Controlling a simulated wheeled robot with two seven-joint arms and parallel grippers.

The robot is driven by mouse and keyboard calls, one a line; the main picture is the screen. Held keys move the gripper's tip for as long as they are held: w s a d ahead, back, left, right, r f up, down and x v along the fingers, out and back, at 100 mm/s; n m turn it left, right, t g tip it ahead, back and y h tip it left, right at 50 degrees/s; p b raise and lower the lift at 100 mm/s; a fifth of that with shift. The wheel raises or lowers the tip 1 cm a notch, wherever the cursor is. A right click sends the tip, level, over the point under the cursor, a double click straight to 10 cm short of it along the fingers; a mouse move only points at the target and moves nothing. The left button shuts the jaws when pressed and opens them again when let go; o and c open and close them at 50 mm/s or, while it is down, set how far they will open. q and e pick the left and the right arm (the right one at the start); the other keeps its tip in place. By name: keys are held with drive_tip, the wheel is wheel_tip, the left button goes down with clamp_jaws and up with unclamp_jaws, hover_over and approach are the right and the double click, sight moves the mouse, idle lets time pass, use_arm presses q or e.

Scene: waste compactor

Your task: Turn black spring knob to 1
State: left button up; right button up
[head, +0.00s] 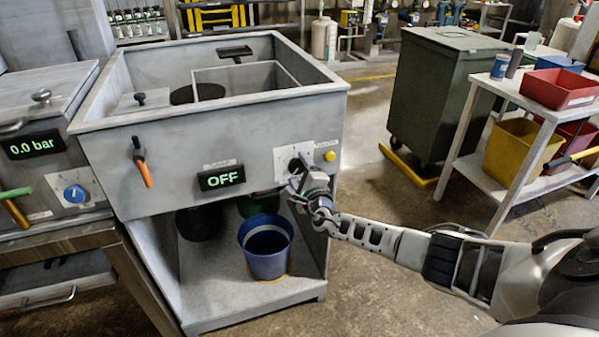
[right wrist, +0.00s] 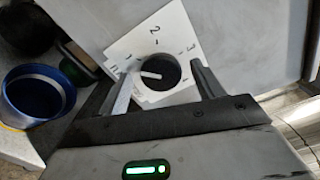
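The black knob (right wrist: 164,66) sits on a white dial plate (right wrist: 133,50) on the machine's grey front. The plate also shows in the head view (head: 284,155). Marks 2, 3 and 4 run from the top to the right of the knob. Its white pointer line points left, toward marks partly hidden by the left finger. My right gripper (right wrist: 163,88) is at the panel with one finger on each side of the knob; gaps show between fingers and knob. It hides most of the knob in the head view (head: 304,178). My left gripper is not in view.
A display (head: 221,178) reading OFF is left of the dial, and a yellow button (head: 329,156) is right of it. An orange-handled lever (head: 141,160) hangs farther left. A blue bucket (head: 266,262) stands on the shelf below. A green bin (head: 440,100) stands behind my right arm.

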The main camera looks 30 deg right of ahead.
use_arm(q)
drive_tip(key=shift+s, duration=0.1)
use_arm(e)
drive_tip(key=shift+s, duration=0.3)
use_arm(q)
drive_tip(key=p, duration=0.1)
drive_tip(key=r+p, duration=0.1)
drive_tip(key=p, duration=0.1)
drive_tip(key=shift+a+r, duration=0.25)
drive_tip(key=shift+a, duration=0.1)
use_arm(e)
drive_tip(key=v, duration=1.5)
drive_tip(key=shift+a, duration=0.2)
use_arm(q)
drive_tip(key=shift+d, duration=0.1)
use_arm(e)
drive_tip(key=shift+s, duration=0.15)
